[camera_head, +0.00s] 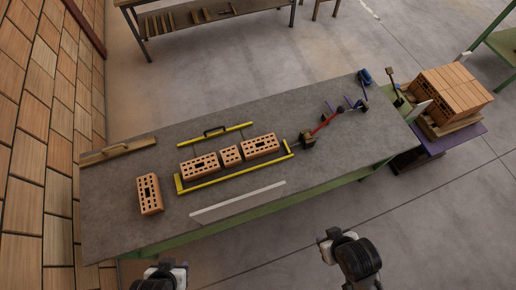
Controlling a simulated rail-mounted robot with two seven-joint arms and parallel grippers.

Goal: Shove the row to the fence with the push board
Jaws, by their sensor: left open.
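A row of bricks lies on the grey table: a long brick (200,166), a short one (231,156) and another long one (260,146). A yellow fence (235,172) with an upright left end runs along their near side, with a thin gap visible. A yellow board with a dark handle (215,133), seemingly the push board, lies behind the row, apart from it. My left gripper (165,274) is open at the bottom edge, partly cut off, well short of the board. My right gripper (332,244) is off the table's near side; its fingers are unclear.
A single brick (149,194) stands left of the fence. A wooden board (118,151) lies at the left, a white strip (238,201) in front. Tools, including a red-handled one (326,122), lie to the right. A brick stack (453,88) stands beyond the table's right end.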

